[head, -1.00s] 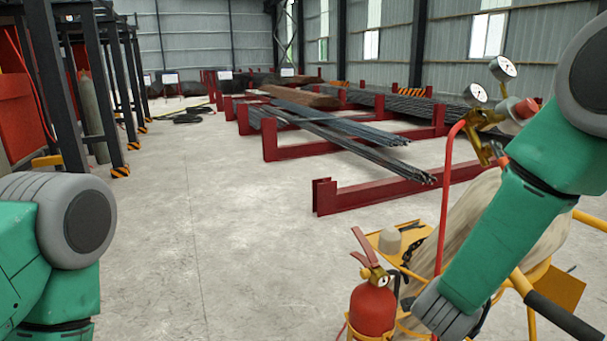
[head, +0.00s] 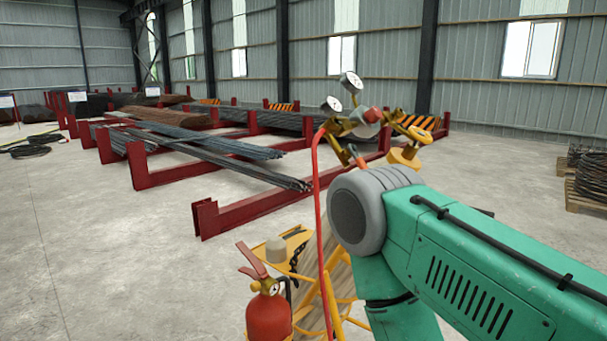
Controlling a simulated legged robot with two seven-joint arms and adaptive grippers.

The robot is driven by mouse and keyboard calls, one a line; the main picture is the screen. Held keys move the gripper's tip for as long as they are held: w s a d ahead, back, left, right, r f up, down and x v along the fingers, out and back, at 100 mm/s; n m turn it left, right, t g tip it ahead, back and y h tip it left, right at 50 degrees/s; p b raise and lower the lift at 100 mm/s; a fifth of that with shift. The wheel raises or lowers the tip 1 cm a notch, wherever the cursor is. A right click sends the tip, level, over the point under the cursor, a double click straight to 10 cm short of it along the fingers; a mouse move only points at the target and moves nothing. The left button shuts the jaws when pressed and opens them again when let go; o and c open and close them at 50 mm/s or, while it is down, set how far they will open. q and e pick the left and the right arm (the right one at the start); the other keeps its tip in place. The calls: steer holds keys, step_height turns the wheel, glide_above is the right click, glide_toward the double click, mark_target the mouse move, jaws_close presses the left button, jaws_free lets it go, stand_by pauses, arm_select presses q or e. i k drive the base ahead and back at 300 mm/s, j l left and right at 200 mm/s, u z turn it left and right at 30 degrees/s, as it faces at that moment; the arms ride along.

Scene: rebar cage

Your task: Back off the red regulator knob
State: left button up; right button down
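The red regulator knob (head: 372,115) faces me on the brass regulator, right of centre in the head view. Two round white gauges, one upper (head: 351,82) and one lower (head: 332,104), stand beside it. A red hose (head: 317,200) runs down from the regulator. A yellow valve piece (head: 405,156) shows to the right of it. The tan gas cylinder (head: 340,285) below is mostly hidden by my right arm. That arm's grey joint sits just below the regulator in the picture.
A red fire extinguisher (head: 268,316) and the yellow cart (head: 295,243) stand at the lower middle. Red racks (head: 250,207) with steel bars (head: 215,152) lie behind. A pallet of dark coils (head: 588,178) is at the right.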

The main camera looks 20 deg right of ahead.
mark_target(373, 115)
steer(key=i+l+z, duration=0.25)
steer(key=l, duration=0.15)
steer(key=i+l+z, duration=0.1)
steer(key=l+z, duration=0.15)
steer(key=l, duration=0.15)
steer(key=i+l+z, duration=0.25)
steer(key=k+l, duration=0.05)
